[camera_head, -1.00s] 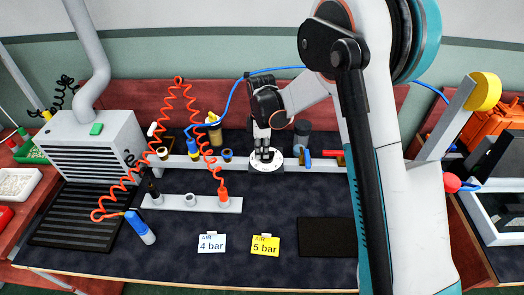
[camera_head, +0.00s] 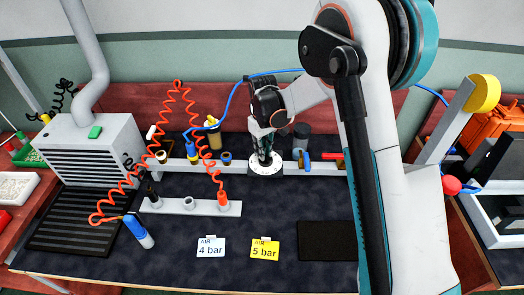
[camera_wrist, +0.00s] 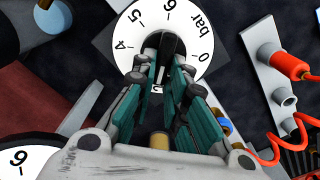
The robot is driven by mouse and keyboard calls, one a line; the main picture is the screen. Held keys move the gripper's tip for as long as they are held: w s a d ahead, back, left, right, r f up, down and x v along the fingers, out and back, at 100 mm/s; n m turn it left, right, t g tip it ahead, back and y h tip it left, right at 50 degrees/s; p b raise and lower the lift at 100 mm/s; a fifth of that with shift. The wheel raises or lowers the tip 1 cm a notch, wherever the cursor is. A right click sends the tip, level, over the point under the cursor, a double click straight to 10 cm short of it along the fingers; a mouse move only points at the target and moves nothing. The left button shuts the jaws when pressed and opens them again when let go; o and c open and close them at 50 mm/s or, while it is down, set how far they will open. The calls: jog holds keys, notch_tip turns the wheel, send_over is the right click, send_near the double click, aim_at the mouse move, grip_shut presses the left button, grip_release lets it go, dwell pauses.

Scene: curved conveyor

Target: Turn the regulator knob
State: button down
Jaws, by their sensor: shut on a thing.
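The regulator's white dial (camera_head: 265,171) sits on the grey rail in the middle of the bench. In the wrist view the dial (camera_wrist: 196,62) shows 4, 5, 6, 0 and "bar" around a black knob (camera_wrist: 169,47). My gripper (camera_head: 265,158) reaches down onto the dial. In the wrist view its teal-sided fingers (camera_wrist: 165,68) are shut on the knob from both sides. The fingers hide much of the knob, and I cannot tell which mark it points to. A white "AIR 4 bar" card (camera_head: 211,248) and a yellow "AIR 5 bar" card (camera_head: 265,250) lie in front.
A coiled red hose (camera_head: 128,172) and a blue hose (camera_head: 229,98) run left of my gripper. A grey bracket (camera_head: 172,206) with fittings lies at front left. A grey vented box (camera_head: 97,138) stands farther left. A black mat (camera_head: 327,241) lies front right.

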jog(key=m, duration=0.3)
jog(key=shift+w+d+m, duration=0.15)
jog(key=shift+d+m, duration=0.1)
jog(key=shift+m, duration=0.15)
jog(key=shift+d+m, duration=0.15)
jog(key=shift+m, duration=0.8)
jog(key=shift+d+m, duration=0.1)
jog(key=shift+m, duration=0.85)
jog(key=c, duration=1.6)
grip_release()
notch_tip(320, 180, up, 12)
